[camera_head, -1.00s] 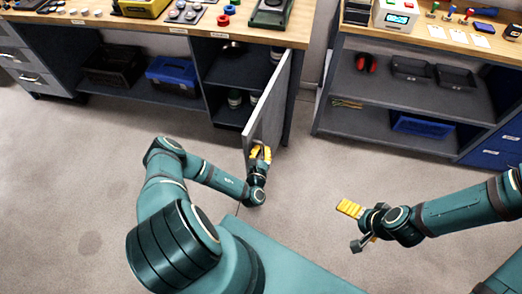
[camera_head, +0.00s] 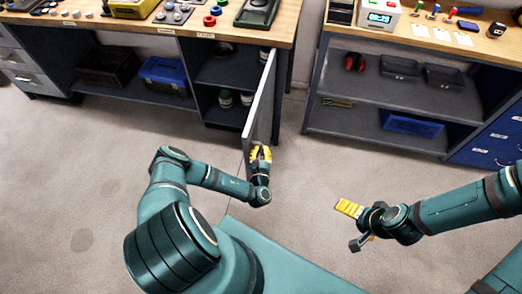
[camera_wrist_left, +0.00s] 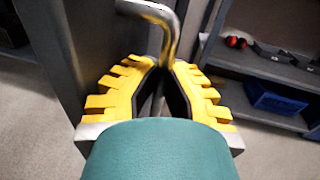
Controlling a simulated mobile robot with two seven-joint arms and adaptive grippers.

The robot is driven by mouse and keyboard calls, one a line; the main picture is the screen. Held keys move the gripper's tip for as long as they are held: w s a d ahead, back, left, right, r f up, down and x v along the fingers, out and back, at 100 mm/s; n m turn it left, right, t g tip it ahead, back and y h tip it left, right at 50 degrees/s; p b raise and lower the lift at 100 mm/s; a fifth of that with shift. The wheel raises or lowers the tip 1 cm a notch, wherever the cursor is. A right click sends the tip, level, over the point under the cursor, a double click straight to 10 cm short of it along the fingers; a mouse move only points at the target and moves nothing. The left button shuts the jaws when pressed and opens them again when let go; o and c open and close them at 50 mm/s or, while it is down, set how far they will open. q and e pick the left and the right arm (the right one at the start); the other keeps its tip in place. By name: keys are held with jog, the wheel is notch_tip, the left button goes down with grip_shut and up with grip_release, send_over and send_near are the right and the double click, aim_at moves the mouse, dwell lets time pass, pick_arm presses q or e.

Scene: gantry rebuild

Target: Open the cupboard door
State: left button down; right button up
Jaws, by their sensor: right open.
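The grey cupboard door (camera_head: 261,100) stands open from the cupboard under the left bench, seen almost edge-on in the head view. Its face also fills the upper left of the left wrist view (camera_wrist_left: 82,45). A bent metal door handle (camera_wrist_left: 166,22) runs down between my left fingertips. My left gripper (camera_head: 260,152) has yellow fingers; in the left wrist view (camera_wrist_left: 165,66) they close around the handle. My right gripper (camera_head: 349,208) is in free space above the floor, away from the door, with yellow fingers visible.
Inside the cupboard are shelves (camera_head: 222,75) with several jars. A blue toolbox (camera_head: 165,75) sits on the shelf to its left. The right bench (camera_head: 400,101) has shelves with red ear defenders, trays and a blue bin (camera_head: 411,123). Floor between benches and my base is clear.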

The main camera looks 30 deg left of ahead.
pick_arm(q)
jog(key=shift+s+f, duration=0.15)
jog(key=c, duration=1.2)
grip_release()
jog(key=shift+o, duration=0.9)
jog(key=v, duration=1.2)
